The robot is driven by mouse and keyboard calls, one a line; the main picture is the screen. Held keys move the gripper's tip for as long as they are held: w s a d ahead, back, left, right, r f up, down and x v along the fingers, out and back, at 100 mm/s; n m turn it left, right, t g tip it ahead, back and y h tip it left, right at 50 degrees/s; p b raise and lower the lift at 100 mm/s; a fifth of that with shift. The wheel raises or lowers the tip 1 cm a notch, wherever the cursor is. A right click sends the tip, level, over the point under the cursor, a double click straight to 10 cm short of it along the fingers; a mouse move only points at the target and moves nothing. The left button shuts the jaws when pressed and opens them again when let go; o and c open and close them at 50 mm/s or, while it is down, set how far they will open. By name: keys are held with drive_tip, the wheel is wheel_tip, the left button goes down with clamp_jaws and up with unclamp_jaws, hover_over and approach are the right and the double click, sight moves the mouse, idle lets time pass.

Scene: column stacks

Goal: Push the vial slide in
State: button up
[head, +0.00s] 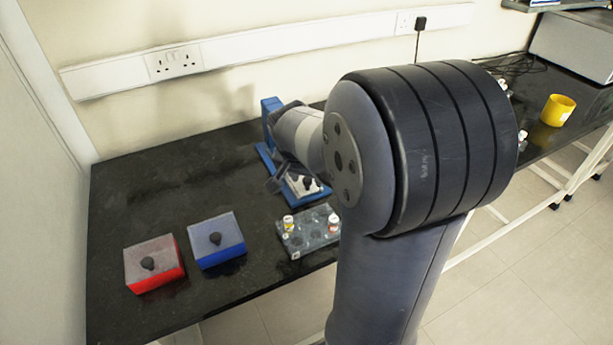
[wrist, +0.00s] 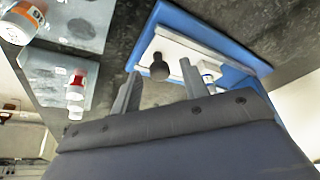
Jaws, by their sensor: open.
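The vial slide (head: 298,186) is a pale plate with a dark round knob, on the low base of a blue stand (head: 269,112). In the wrist view the slide (wrist: 178,46) lies within the blue base (wrist: 205,28), its knob (wrist: 159,68) standing up. My gripper (head: 282,180) is open at the slide. In the wrist view its fingers (wrist: 158,88) stand either side of the knob's line, with a gap between them. I cannot tell whether they touch the slide. A small white vial (wrist: 208,70) shows beside the right finger. My arm hides part of the stand.
A grey vial rack (head: 294,241) with a yellow-marked and a red-marked vial stands in front of the stand. A yellow cup (head: 557,110) is far right. The back-left bench is clear.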

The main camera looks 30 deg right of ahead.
clamp_jaws()
idle(0.4)
